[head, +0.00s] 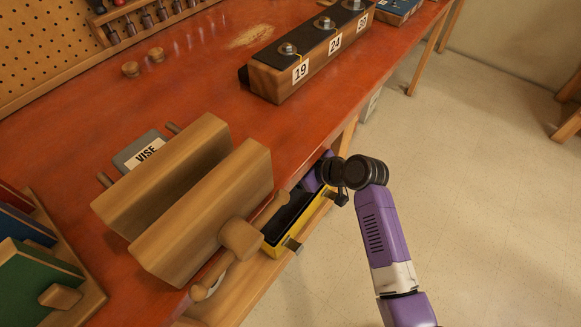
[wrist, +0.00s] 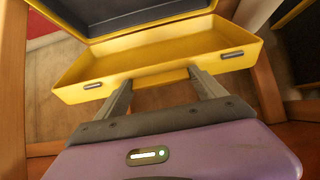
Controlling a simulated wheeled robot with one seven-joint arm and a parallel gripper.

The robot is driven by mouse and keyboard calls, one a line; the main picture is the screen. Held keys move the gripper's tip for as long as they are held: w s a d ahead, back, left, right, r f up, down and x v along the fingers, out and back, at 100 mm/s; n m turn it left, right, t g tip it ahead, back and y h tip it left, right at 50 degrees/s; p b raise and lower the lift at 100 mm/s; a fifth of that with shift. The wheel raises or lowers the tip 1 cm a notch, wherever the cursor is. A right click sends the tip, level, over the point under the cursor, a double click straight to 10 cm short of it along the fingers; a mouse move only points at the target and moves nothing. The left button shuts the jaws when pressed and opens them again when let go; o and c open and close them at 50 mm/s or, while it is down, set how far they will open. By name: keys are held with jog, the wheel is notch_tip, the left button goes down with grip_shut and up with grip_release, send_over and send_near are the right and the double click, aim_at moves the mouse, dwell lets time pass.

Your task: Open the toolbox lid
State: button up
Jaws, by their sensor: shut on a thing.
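The yellow toolbox (head: 281,242) sits on the shelf below the bench, partly hidden by the vise and my arm. In the head view a dark area shows inside its yellow rim. In the wrist view its yellow body (wrist: 150,68) fills the upper middle, with a dark grey panel behind and two grey latches at left and right. My gripper (wrist: 163,92) is at its near edge, its fingers either side of a yellow part, shut on it. In the head view my fingers are hidden.
A wooden vise (head: 200,205) with its handle overhangs the toolbox from the bench edge. A numbered wooden block (head: 270,82) stands further along the orange bench (head: 195,95). Wooden posts flank the toolbox in the wrist view.

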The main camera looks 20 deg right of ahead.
jog(key=o, duration=2)
jog(key=shift+r, duration=0.25)
jog(key=shift+o, duration=0.2)
jog(key=shift+f, duration=0.25)
